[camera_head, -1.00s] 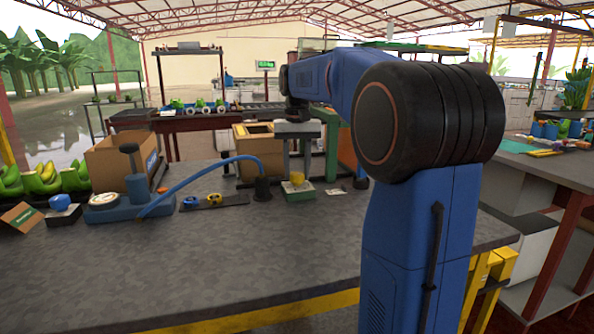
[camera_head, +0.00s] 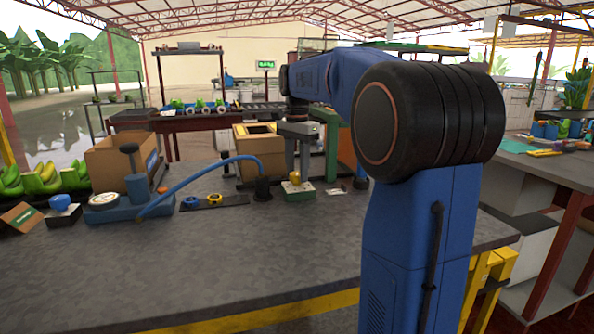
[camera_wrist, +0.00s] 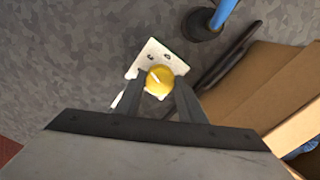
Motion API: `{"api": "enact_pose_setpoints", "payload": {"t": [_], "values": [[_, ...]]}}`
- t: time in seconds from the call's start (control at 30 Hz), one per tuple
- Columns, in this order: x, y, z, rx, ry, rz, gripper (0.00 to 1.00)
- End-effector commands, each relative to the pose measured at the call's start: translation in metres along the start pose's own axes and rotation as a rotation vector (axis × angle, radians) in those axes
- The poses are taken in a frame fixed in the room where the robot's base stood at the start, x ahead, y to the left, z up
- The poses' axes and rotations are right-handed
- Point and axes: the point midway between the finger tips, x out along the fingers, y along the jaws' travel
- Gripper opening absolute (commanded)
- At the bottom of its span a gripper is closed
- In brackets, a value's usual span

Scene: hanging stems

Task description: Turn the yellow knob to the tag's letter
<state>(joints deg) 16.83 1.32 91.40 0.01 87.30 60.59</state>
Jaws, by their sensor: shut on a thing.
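The yellow knob (camera_wrist: 159,80) sits on a white-topped base (camera_wrist: 148,52), and a pale pointer mark shows on its top in the wrist view. In the head view the knob (camera_head: 295,177) is on a green-sided box (camera_head: 299,194) on the bench. My gripper (camera_wrist: 158,84) points down over it, with a finger on either side, shut on the knob. It also shows in the head view (camera_head: 296,172). Dark marks on the plate are too small to read. A small white card (camera_head: 335,191) lies right of the box; its print is not readable.
A black post with a blue hose (camera_head: 262,188) stands just left of the box. A cardboard box (camera_head: 256,140) stands behind. A dark strip with blue and yellow rings (camera_head: 214,202) lies to the left. The front of the bench (camera_head: 250,250) is clear.

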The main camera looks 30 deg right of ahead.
Motion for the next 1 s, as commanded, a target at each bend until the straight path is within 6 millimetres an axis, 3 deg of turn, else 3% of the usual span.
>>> {"api": "enact_pose_setpoints", "payload": {"t": [0.37, 0.87, 0.9, 0.93, 1.0], "values": [[-0.0007, -0.0004, -0.0005, 0.136, 0.002, -0.002, 0.13], [-0.0008, -0.0004, -0.0005, 0.151, 0.002, -0.003, 0.13], [-0.0008, -0.0004, -0.0004, 0.151, 0.002, -0.002, 0.45], [-0.0008, -0.0003, -0.0004, 0.151, 0.002, -0.002, 0.52], [-0.0006, -0.0003, -0.0004, 0.151, 0.001, -0.002, 0.54]]}}
